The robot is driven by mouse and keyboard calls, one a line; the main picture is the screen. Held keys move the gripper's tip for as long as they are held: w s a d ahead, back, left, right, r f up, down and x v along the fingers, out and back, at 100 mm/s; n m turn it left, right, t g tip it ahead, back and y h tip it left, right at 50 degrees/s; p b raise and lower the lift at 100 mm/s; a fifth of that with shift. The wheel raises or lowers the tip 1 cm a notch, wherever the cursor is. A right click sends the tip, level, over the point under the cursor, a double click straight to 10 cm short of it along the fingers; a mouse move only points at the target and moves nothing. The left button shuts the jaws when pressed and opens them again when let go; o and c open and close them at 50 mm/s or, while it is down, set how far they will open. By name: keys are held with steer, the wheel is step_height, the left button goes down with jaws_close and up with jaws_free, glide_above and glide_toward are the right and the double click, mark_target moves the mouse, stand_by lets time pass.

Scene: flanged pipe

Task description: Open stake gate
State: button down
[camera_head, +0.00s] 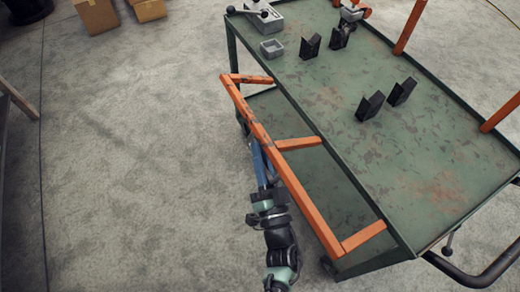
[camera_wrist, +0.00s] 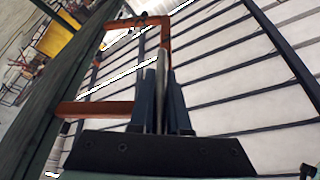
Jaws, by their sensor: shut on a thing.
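The stake gate (camera_head: 285,178) is an orange frame with a long rail and several short bars. It hangs outward along the left side of the green cart (camera_head: 390,190), tilted away from the deck. My gripper (camera_head: 258,148) comes up from below, its blue fingers at the middle of the long rail. In the wrist view, my gripper (camera_wrist: 161,60) points upward and is shut on the gate's rail (camera_wrist: 165,35). A lower orange bar (camera_wrist: 95,108) runs off to the left there. The exact contact is partly hidden by the fingers.
Black brackets (camera_head: 370,106), a small grey tray (camera_head: 271,48) and a grey lever device (camera_head: 262,15) stand on the deck. Orange stakes (camera_head: 410,28) rise at the far side. Cardboard boxes (camera_head: 97,15) lie at the upper left. The floor left of the cart is clear.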

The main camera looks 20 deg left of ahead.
steer(key=shift+r, duration=0.15)
steer(key=c, duration=0.9)
jaws_free()
steer(key=v, duration=1.3)
steer(key=shift+s+a, duration=0.1)
steer(key=shift+s+f, duration=0.1)
steer(key=shift+f, duration=0.15)
